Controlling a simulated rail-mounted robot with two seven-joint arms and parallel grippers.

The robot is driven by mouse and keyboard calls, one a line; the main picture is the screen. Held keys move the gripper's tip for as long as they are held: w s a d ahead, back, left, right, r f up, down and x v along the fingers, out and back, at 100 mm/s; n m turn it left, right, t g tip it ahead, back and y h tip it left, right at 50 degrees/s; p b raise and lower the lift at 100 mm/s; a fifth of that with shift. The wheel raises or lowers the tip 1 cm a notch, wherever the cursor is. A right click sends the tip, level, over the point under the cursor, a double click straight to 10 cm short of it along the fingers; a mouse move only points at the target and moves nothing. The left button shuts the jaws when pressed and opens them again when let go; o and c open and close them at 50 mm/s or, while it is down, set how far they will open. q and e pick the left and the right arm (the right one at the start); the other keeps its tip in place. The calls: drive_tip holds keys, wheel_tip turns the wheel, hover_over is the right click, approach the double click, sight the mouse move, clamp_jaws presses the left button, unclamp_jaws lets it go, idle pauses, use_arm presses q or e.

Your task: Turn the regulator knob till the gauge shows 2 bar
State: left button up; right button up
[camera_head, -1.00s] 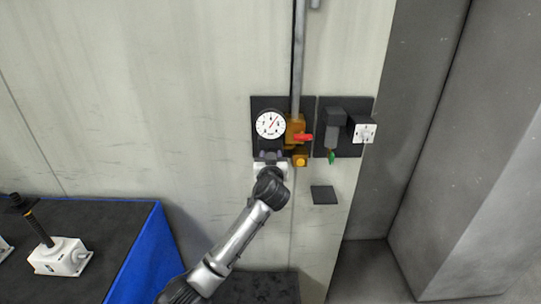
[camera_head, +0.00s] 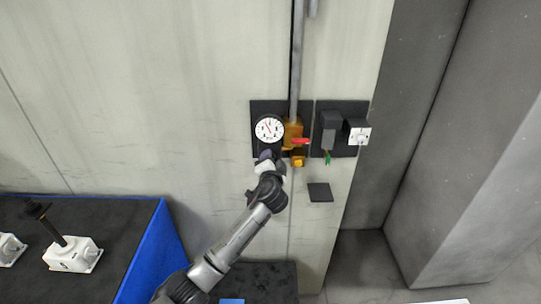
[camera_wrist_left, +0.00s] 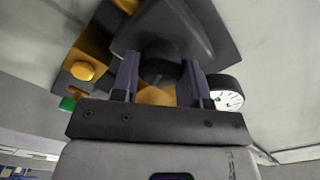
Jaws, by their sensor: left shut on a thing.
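The round white gauge (camera_head: 269,129) is on a dark panel on the wall. Its red needle points up and to the left; the numbers are too small to read. My left gripper (camera_head: 266,158) is just below the gauge. In the left wrist view its two fingers (camera_wrist_left: 158,78) are shut on the dark round regulator knob (camera_wrist_left: 160,73), one on each side. The gripper looks rolled relative to the panel. The gauge also shows at the right of the left wrist view (camera_wrist_left: 228,98), seen at a slant. In the head view the gripper hides the knob. My right gripper is not in view.
Right of the gauge are a brass valve body (camera_head: 292,134) with a red lever (camera_head: 300,141) and a vertical pipe (camera_head: 297,60). A second panel holds a grey fitting (camera_head: 330,128) and white-faced box (camera_head: 358,134). A blue-edged table (camera_head: 150,240) with screw jacks stands left.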

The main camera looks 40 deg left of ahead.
use_arm(q)
drive_tip(key=m+p, duration=0.5)
drive_tip(key=m, duration=0.3)
drive_tip(key=shift+f, duration=0.1)
drive_tip(key=shift+m, duration=0.4)
drive_tip(key=o, duration=0.9)
drive_tip(key=shift+o, duration=0.2)
